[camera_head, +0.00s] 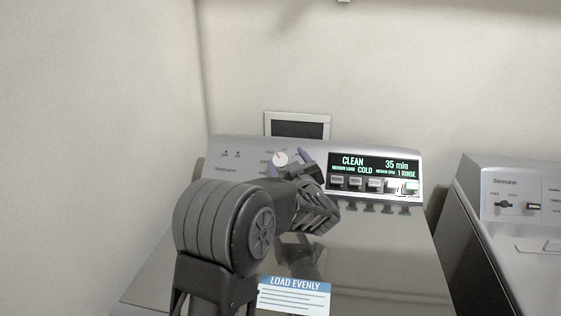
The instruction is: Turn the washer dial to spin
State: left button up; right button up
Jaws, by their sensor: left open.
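The washer (385,256) stands in front of me with its lid closed and its control panel at the back. The round white dial (280,158) sits on the left half of the panel, with a small red mark on it. My left gripper (288,162) is open at the panel, its purple-tipped fingers on either side of the dial. I cannot tell whether they touch it. The display (374,164) reads CLEAN, COLD, 35 min and 1 RINSE. The small labels round the dial are too blurred to read and partly hidden by the gripper. My right gripper is not in view.
Several push buttons (357,183) lie below the display. A blue and white LOAD EVENLY label (295,296) is on the lid. A second machine (515,200) stands at the right. A framed wall box (297,126) is behind the panel. The lid's right side is clear.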

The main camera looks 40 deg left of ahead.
aim_at(282, 162)
pick_arm(q)
notch_tip(282, 162, down, 4)
jog(key=shift+f, duration=0.1)
jog(key=p+x, duration=0.1)
jog(key=x, duration=0.6)
jog(key=shift+w+a, duration=0.2)
jog(key=shift+c, duration=0.4)
jog(key=c, duration=1.3)
jog(key=shift+r, duration=0.25)
jog(key=shift+p, duration=0.35)
